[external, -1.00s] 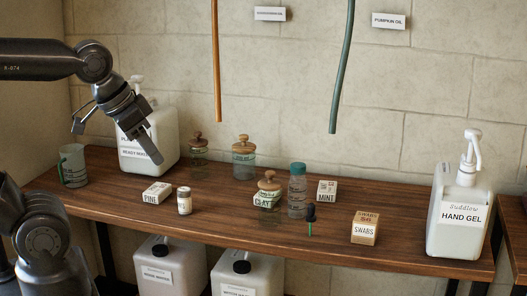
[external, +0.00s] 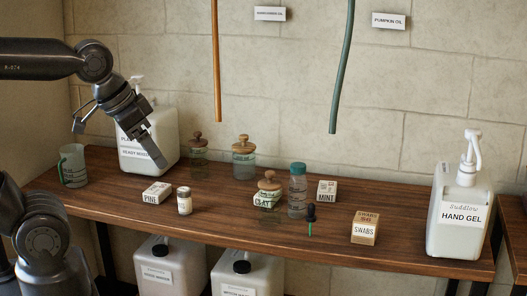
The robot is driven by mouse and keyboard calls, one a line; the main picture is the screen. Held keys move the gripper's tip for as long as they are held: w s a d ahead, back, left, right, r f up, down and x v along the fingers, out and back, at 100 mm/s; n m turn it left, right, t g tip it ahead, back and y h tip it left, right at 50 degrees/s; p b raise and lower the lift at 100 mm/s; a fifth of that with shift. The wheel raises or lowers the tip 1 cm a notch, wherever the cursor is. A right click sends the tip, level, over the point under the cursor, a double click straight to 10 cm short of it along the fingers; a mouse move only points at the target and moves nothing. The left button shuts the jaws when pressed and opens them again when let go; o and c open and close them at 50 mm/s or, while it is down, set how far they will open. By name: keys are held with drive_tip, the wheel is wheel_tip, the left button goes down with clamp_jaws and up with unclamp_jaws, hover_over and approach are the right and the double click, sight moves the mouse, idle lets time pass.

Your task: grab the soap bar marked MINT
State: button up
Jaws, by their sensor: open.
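The soap bar marked MINT (external: 327,191) is a small pale block with dark lettering. It lies toward the back of the wooden shelf, just right of a clear bottle with a teal cap (external: 298,190). Another soap bar, marked PINE (external: 157,193), lies at the left of the shelf. My gripper (external: 158,160) is open and empty, pointing down in front of the white READY MIXED jug (external: 150,140). It is above and behind the PINE bar and well left of the MINT bar.
A CLAY jar (external: 268,195), a dropper (external: 311,215) and a SWABS box (external: 365,228) stand around the MINT bar. A HAND GEL pump (external: 460,215) is at the right. Two hoses, brown (external: 216,60) and green (external: 343,65), hang above. Shelf (external: 408,222) is bare between swabs and pump.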

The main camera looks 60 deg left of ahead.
drive_tip(key=w+a+r+m+y, duration=0.1)
drive_tip(key=w+a+r+m, duration=0.15)
drive_tip(key=w, duration=0.55)
drive_tip(key=w+a+r+m, duration=0.1)
drive_tip(key=w+r+m, duration=0.25)
drive_tip(key=w, duration=0.45)
drive_tip(key=m+g+y, duration=0.3)
drive_tip(key=m, duration=1.6)
hover_over(328, 186)
drive_tip(key=s+d, duration=0.2)
wheel_tip(328, 186, down, 30)
drive_tip(key=shift+w+f, duration=0.1)
drive_tip(key=shift+w+a+f+m+h, duration=0.1)
drive_tip(key=shift+f+m+h, duration=0.25)
drive_tip(key=shift+f, duration=0.25)
drive_tip(key=shift+x, duration=2.45)
drive_tip(key=shift+f, duration=0.15)
